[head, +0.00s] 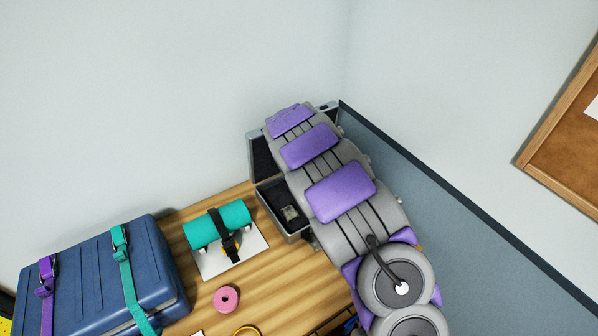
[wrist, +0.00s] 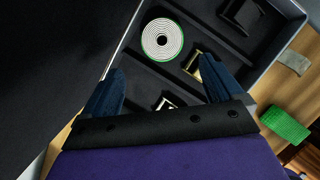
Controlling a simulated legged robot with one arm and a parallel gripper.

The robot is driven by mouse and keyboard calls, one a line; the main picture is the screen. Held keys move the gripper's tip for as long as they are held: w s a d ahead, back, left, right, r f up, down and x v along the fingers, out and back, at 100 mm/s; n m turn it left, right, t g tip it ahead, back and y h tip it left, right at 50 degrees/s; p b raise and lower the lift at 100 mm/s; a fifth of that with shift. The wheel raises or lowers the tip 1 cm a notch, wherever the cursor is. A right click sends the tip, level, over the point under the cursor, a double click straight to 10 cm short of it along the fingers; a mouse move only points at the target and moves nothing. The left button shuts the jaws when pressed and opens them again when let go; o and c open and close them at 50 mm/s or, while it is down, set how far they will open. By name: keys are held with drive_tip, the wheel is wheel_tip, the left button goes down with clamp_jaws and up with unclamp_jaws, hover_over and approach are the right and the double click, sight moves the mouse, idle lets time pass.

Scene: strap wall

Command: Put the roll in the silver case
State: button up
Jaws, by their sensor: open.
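The silver case (head: 299,238) stands open at the back right of the wooden table, its lid raised against the wall. My arm hides much of it in the head view. In the wrist view I look into its dark, divided inside, past its rim (wrist: 276,54). A coiled roll (wrist: 162,40), a pale spiral with a green outer edge, sits end-up in a compartment there. My gripper (wrist: 160,84) is open, its two dark blue fingers apart, over the case. The roll shows beyond and between the fingertips, with nothing visibly gripped. My gripper is hidden in the head view.
Brass buckles (wrist: 193,65) and a black piece (wrist: 240,14) lie in other compartments. A green strap roll (wrist: 287,124) lies outside the case. A strapped teal roll (head: 217,224), a pink roll (head: 227,299) and a blue suitcase (head: 100,275) are on the table.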

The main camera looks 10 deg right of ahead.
drive_tip(key=s+d+r+m+g, duration=0.1)
drive_tip(key=s+d+r+m, duration=0.2)
drive_tip(key=s+r+m, duration=0.6)
drive_tip(key=s+d+r+m+g, duration=0.2)
drive_tip(key=s+d+r+m, duration=0.3)
drive_tip(key=s, duration=0.6)
drive_tip(key=s+a+r+m+g+y, duration=0.1)
drive_tip(key=s+m, duration=0.7)
drive_tip(key=s, duration=0.8)
drive_tip(key=s+a+r+m+g+y, duration=0.1)
drive_tip(key=s+a+m, duration=0.4)
drive_tip(key=s, duration=1)
wheel_tip(320, 180, up, 2)
drive_tip(key=m+g, duration=0.1)
drive_tip(key=m, duration=0.2)
drive_tip(key=shift+s+r+m, duration=0.2)
drive_tip(key=shift+s+m, duration=0.15)
drive_tip(key=shift+m, duration=0.05)
drive_tip(key=shift+f, duration=0.2)
